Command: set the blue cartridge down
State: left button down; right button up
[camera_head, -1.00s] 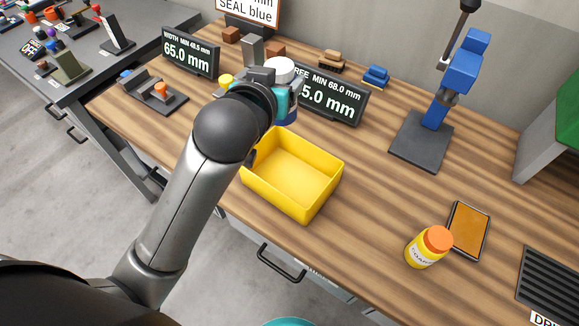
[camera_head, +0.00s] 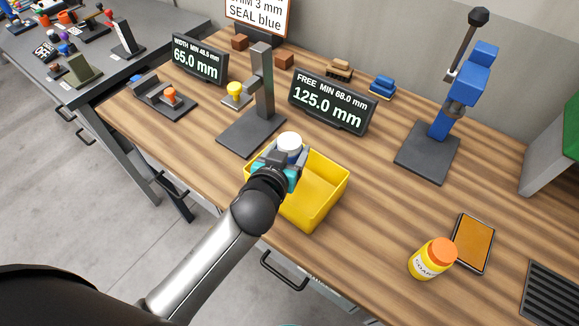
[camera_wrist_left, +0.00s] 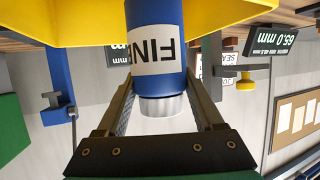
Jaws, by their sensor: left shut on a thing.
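The blue cartridge (camera_wrist_left: 156,16) is upright, with a white label partly reading "FIN" and a pale cap. In the head view only its white top (camera_head: 289,141) shows clearly. My left gripper (camera_head: 282,163) is shut on it, with one finger on each side near the cap in the wrist view. They are at the back left part of the yellow bin (camera_head: 318,212); the yellow wall (camera_wrist_left: 60,25) shows behind the cartridge in the wrist view. The cartridge's lower end is hidden, so I cannot tell whether it touches the bin floor. My right gripper is not in view.
A grey gauge stand (camera_head: 262,90) with a yellow knob stands just behind the bin. Displays read 65.0 mm (camera_head: 198,62) and 125.0 mm (camera_head: 331,103). A blue press (camera_head: 455,110) stands right. An orange-capped jar (camera_head: 431,259) is at the front right. The wooden table between is clear.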

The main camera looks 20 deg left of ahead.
pick_arm(q)
jog(key=shift+f+b, duration=0.65)
jog(key=shift+f, duration=1.95)
jog(key=shift+f, duration=0.2)
grip_release()
jog(key=shift+r, duration=0.1)
jog(key=shift+r, duration=0.15)
jog(key=v, duration=1.2)
